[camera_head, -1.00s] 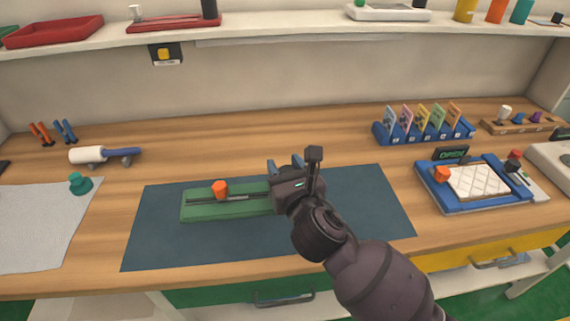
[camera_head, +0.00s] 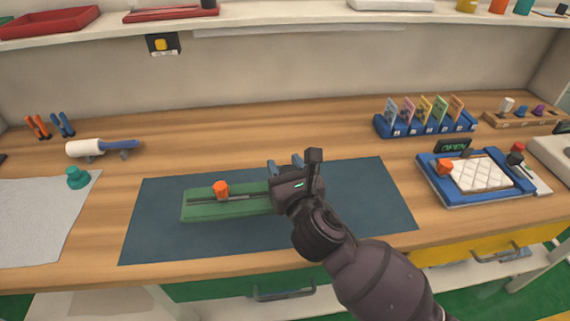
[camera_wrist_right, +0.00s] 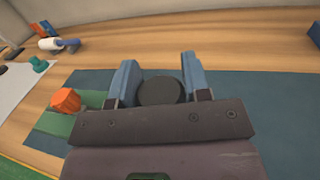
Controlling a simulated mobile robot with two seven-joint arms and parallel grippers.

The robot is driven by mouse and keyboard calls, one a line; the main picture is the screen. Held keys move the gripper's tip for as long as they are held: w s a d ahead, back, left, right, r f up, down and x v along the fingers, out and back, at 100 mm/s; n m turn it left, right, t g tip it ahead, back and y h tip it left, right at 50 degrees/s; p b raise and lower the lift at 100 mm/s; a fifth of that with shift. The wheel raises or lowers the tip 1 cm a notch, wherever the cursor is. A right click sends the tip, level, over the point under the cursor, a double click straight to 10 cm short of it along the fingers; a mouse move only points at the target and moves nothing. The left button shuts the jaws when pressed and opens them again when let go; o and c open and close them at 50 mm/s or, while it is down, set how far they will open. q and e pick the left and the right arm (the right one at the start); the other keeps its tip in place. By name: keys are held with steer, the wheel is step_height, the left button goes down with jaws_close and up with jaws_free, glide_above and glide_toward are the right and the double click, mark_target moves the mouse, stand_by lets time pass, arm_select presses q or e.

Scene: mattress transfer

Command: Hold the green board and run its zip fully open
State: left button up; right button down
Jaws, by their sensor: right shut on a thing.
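The green board (camera_head: 240,206) lies on the dark blue mat, with a dark zip track (camera_head: 236,198) along its top. An orange zip pull (camera_head: 221,189) stands near the track's left end; it also shows in the right wrist view (camera_wrist_right: 66,101). My right gripper (camera_head: 286,168) is over the board's right end and hides it. In the right wrist view my blue fingers (camera_wrist_right: 163,85) are shut on a dark round knob (camera_wrist_right: 160,91) between them. Whether the knob is fixed to the board is hidden. The orange pull is left of the gripper, apart from it. My left gripper is out of view.
The dark mat (camera_head: 370,205) is clear right of my gripper. A blue tray with a white quilted pad (camera_head: 480,174) and a blue card rack (camera_head: 425,123) stand at right. A white roller (camera_head: 85,147), teal knob (camera_head: 77,177) and grey sheet (camera_head: 40,215) are at left.

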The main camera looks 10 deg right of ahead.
steer(key=shift+f+b, duration=0.5)
steer(key=shift+f, duration=0.6)
steer(key=shift+f+b, duration=0.45)
steer(key=shift+f, duration=0.95)
steer(key=shift+b, duration=0.3)
steer(key=shift+f, duration=0.65)
steer(key=shift+f+b, duration=0.65)
steer(key=shift+f, duration=0.55)
